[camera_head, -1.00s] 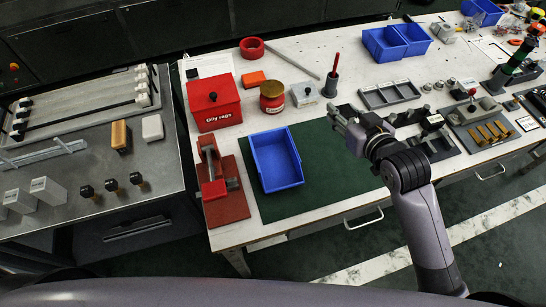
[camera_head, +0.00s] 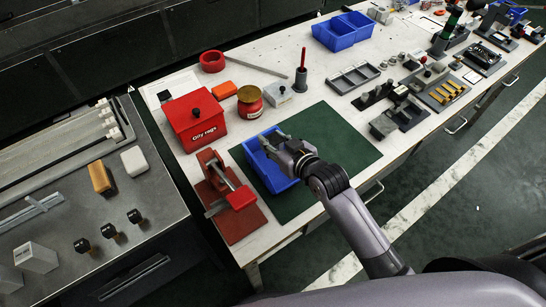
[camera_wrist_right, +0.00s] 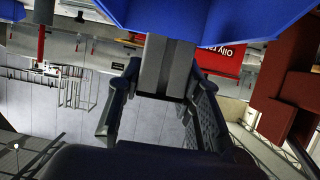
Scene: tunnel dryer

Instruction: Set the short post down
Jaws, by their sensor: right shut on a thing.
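The short post (camera_wrist_right: 165,65) is a grey block between the fingers of my right gripper (camera_wrist_right: 163,85) in the right wrist view. In the head view the right gripper (camera_head: 272,144) is over the blue bin (camera_head: 262,172), near its back right edge. The post is mostly hidden there by the gripper. The bin stands on the green mat (camera_head: 338,132), and a blue surface also crosses the top of the wrist view (camera_wrist_right: 205,15). I cannot tell whether the post touches the bin. My left gripper is out of view.
A red clamp fixture (camera_head: 228,195) stands just left of the bin. The red oily-rags box (camera_head: 195,120), a dark red jar (camera_head: 249,101) and a small grey box (camera_head: 277,93) stand behind it. Fixtures (camera_head: 405,110) lie to the right. The mat's right half is clear.

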